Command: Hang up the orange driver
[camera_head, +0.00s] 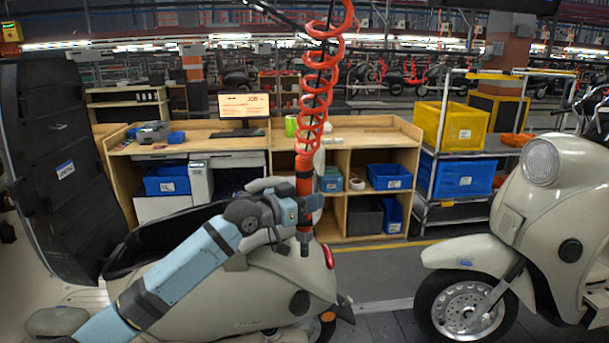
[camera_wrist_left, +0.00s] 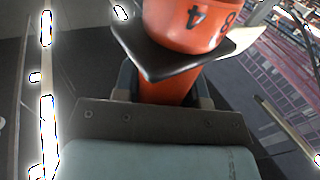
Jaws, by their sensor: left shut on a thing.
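The orange driver (camera_head: 304,164) hangs upright at the lower end of a red coiled hose (camera_head: 318,85), in the middle of the head view. Its dark lower end (camera_head: 304,242) points down, in front of the cream scooter body. My left gripper (camera_head: 308,207) comes in from the left and is shut around the driver's body. In the left wrist view the orange driver (camera_wrist_left: 192,22) stands between the fingers, with a dark plate around it. Its lower end is hidden there. My right gripper is not in view.
A cream scooter (camera_head: 250,290) stands close under my left arm, and another scooter (camera_head: 550,200) is at the right. Behind is a wooden workbench (camera_head: 370,133) with a monitor (camera_head: 243,106) and blue bins. A yellow crate (camera_head: 455,127) sits on a rack. Floor shows between the scooters.

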